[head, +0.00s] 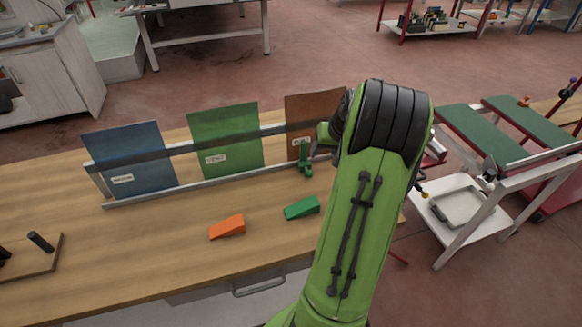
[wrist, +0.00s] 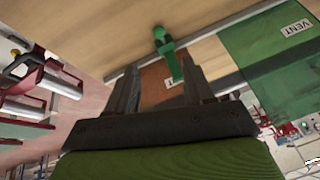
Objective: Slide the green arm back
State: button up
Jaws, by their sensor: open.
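The green arm (head: 305,160) is a small upright green piece at the right end of the pale rail, in front of the brown panel. It also shows in the wrist view (wrist: 167,48), with a rounded knob at one end and a bar running toward my gripper. My gripper (wrist: 158,63) is open, its two dark fingers spread on either side of the bar's line. I cannot tell whether the fingers reach around the bar or stop short of it. In the head view my own arm hides the gripper.
A blue panel (head: 130,160), a green panel (head: 226,138) labelled VENT and a brown panel (head: 311,112) stand along the rail (head: 210,182). An orange wedge (head: 227,227) and a green wedge (head: 302,207) lie on the wooden bench (head: 150,260), with bare wood around them.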

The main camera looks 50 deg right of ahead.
aim_at(310, 173)
jog(key=b+x, duration=0.2)
jog(key=x, duration=1.2)
jog(key=shift+d+f, duration=0.1)
jog(key=shift+f, duration=0.3)
grip_shut()
